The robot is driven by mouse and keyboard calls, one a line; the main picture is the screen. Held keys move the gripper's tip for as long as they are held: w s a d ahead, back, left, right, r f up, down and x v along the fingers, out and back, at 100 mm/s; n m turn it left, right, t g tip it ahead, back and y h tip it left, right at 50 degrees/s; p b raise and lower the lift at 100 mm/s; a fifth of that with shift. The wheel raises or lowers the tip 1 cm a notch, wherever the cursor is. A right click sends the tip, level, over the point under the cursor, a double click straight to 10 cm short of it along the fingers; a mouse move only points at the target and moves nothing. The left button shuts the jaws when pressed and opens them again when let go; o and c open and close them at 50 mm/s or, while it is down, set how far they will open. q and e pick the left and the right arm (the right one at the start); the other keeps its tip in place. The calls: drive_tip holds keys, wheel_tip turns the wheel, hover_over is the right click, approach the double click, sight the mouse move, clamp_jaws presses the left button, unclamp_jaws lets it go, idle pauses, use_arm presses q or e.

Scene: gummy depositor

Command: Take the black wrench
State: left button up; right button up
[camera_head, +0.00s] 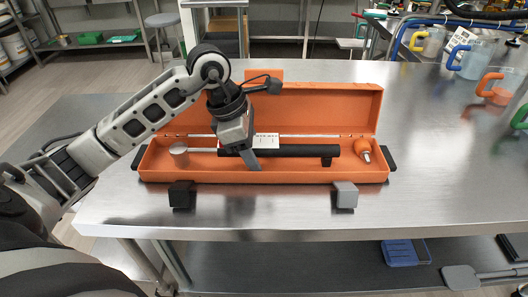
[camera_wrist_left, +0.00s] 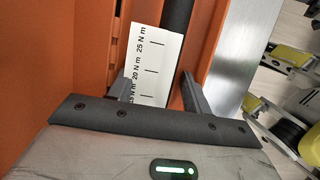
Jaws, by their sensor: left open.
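The black wrench (camera_head: 305,151) lies lengthwise in an open orange case (camera_head: 330,176) on the steel table. My left gripper (camera_head: 252,160) reaches down from above over the left part of the wrench, and its fingers hide some of it. In the left wrist view the gripper (camera_wrist_left: 156,92) is open. Its two fingers stand apart, with the black shaft (camera_wrist_left: 177,17) and a white torque scale card (camera_wrist_left: 156,55) showing between them. I cannot tell whether either finger touches the wrench. My right gripper is not in view.
The case also holds a silver cylinder (camera_head: 179,150) at the left and an orange-ended piece (camera_head: 363,150) at the right. The raised lid (camera_head: 335,105) stands behind. Jugs with coloured handles (camera_head: 475,60) stand at the table's right.

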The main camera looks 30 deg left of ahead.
use_arm(q)
clamp_jaws()
drive_tip(key=shift+r, duration=0.1)
drive_tip(key=shift+r, duration=0.15)
drive_tip(key=shift+r+p, duration=0.8)
drive_tip(key=shift+r, duration=0.25)
drive_tip(key=shift+r+p, duration=1.65)
drive_tip(key=shift+r, duration=0.8)
